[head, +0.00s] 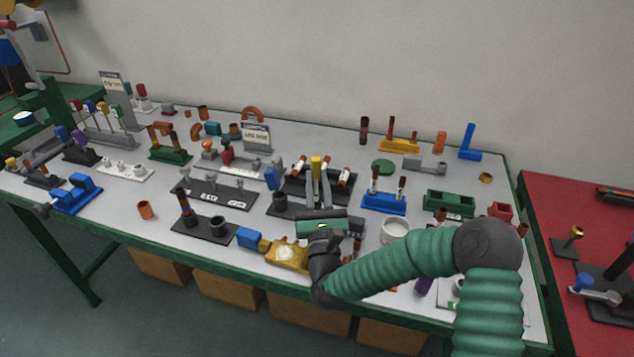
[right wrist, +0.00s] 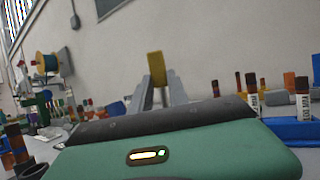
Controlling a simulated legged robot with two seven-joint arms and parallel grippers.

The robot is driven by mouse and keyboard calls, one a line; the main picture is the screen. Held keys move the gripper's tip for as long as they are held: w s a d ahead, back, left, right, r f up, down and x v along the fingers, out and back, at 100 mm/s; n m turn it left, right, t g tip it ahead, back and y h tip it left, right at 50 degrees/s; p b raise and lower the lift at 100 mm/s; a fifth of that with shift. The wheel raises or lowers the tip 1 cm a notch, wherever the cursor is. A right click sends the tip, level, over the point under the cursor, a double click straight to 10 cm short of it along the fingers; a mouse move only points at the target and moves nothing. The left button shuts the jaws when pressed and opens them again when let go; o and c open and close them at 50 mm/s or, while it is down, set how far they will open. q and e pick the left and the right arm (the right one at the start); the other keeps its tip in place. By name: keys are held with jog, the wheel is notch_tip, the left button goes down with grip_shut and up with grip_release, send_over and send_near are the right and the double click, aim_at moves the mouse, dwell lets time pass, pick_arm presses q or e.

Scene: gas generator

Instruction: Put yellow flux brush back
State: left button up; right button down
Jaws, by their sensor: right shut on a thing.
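My right gripper (head: 317,172) reaches over the middle of the bench, its grey fingers pointing away from me. It is shut on a small yellow piece, taken to be the yellow flux brush (head: 316,162). In the right wrist view the yellow piece (right wrist: 156,66) stands upright between the two fingertips (right wrist: 157,82). Only its block-like yellow part shows; any bristles or lower end are hidden. In the head view the gripper overlaps a black rack (head: 290,193) with brown labelled tubes; I cannot tell how high above it the brush is. My left gripper is not in view.
A grey stand (head: 112,138) with several colour-topped upright tools is at the far left. A blue rack (head: 384,205) with brown tubes is right of the gripper. A yellow gauge block (head: 287,254) and white ring (head: 394,231) are near the front. The bench is crowded.

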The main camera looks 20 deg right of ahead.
jog(key=shift+f, duration=0.15)
jog(key=shift+f+b, duration=0.5)
jog(key=shift+b, duration=0.1)
jog(key=c, duration=1.6)
grip_release()
jog(key=shift+s, duration=0.1)
jog(key=o, duration=0.4)
